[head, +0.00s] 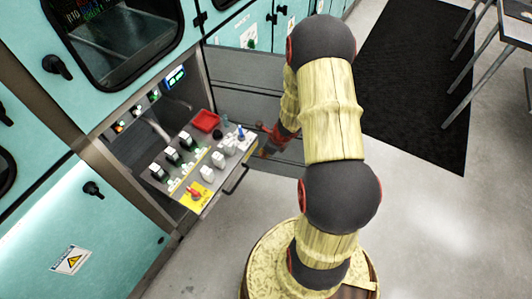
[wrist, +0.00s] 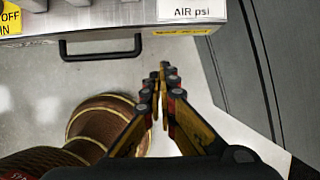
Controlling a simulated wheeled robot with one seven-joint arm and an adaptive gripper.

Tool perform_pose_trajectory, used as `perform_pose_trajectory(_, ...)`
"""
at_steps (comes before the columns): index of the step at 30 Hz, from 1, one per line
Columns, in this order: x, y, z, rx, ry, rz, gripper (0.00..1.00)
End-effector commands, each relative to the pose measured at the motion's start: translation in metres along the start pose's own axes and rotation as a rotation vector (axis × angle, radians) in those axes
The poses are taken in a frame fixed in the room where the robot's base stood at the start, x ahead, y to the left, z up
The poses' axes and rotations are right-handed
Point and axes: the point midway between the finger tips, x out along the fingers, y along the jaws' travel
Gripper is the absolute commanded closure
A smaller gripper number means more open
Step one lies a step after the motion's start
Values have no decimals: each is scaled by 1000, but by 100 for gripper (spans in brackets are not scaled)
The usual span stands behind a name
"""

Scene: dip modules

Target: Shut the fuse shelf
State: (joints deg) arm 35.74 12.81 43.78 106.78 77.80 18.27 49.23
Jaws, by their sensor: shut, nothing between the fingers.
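The fuse shelf (head: 221,184) sticks out of the teal cabinet in the head view, with white and dark fuse blocks, a red tray and a yellow label with a red switch on top. Its dark bar handle (head: 238,179) is on the front edge. In the wrist view the shelf's front edge (wrist: 125,20) crosses the top, with the handle (wrist: 100,52) left of my fingertips. My gripper (wrist: 160,75) is shut and empty, apart from the handle, near the "AIR psi" label (wrist: 190,13). In the head view my arm partly hides my gripper (head: 268,138).
Teal cabinet doors with black knobs (head: 93,188) flank the shelf opening. Grey panels (head: 245,75) stand behind the gripper, and one shows close on the right in the wrist view (wrist: 235,70). A black mat (head: 415,70) and metal-legged tables lie to the right. The grey floor is otherwise clear.

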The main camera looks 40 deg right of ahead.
Motion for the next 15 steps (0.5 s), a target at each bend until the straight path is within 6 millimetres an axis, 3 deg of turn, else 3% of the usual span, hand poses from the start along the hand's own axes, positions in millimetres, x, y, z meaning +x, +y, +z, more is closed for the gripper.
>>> perform_pose_trajectory(1, 15, 0, -1, 0, 0, 1, 100)
perform_pose_trajectory(5, 39, 0, -1, -1, 1, 1, 100)
perform_pose_trajectory(9, 43, 0, 21, -5, -1, 0, 100)
perform_pose_trajectory(15, 48, 0, 36, -2, -1, 0, 100)
